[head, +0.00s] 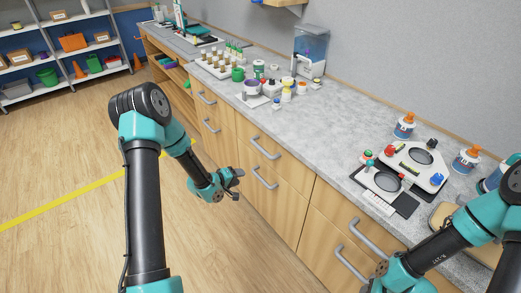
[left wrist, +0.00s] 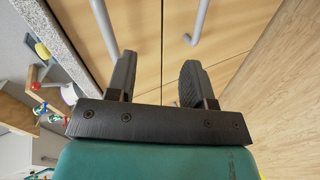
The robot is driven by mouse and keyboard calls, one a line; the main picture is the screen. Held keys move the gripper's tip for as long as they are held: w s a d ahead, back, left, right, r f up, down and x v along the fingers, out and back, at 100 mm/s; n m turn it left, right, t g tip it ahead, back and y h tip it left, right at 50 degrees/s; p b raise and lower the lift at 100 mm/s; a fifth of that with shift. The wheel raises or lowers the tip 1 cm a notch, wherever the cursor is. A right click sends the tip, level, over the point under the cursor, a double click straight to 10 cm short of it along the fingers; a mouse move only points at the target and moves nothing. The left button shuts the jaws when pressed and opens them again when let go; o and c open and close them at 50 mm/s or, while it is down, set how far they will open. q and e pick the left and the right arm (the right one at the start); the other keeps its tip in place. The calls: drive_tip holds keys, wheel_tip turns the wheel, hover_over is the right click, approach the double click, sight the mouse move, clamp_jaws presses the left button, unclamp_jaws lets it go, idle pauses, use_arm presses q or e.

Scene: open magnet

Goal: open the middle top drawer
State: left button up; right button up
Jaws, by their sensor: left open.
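The middle top drawer (head: 290,165) is shut in the wooden counter front, with a grey bar handle (head: 264,148). The handle of the drawer below (head: 264,179) shows under it. My left gripper (head: 238,183) is open and empty in front of the middle drawers, apart from the fronts. In the left wrist view, my left gripper (left wrist: 158,62) has its fingers spread towards the drawer fronts, with the top handle (left wrist: 104,28) beyond the left finger and the lower handle (left wrist: 201,22) beyond the right one. My right gripper is at the bottom edge of the head view, its jaws unclear.
The grey countertop (head: 300,118) holds bottles, a vial rack (head: 218,63), a dispenser (head: 311,50) and a white device (head: 415,163). The right column has handles (head: 366,238) near my right arm. The floor (head: 70,150) to the left is clear. Shelves stand far left.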

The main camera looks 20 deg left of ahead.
sight(259, 149)
use_arm(q)
drive_tip(key=w+a+r+n+t+h, duration=0.1)
drive_tip(key=w+a+r+n+t, duration=0.1)
drive_tip(key=a+r, duration=0.3)
drive_tip(key=shift+w+a+r+h, duration=0.15)
drive_tip(key=shift+w+r+h, duration=0.2)
drive_tip(key=shift+w, duration=0.2)
drive_tip(key=shift+f, duration=0.1)
drive_tip(key=x, duration=1.7)
drive_tip(key=shift+w+r, duration=0.25)
drive_tip(key=shift+r, duration=0.05)
drive_tip(key=shift+c, duration=0.2)
clamp_jaws()
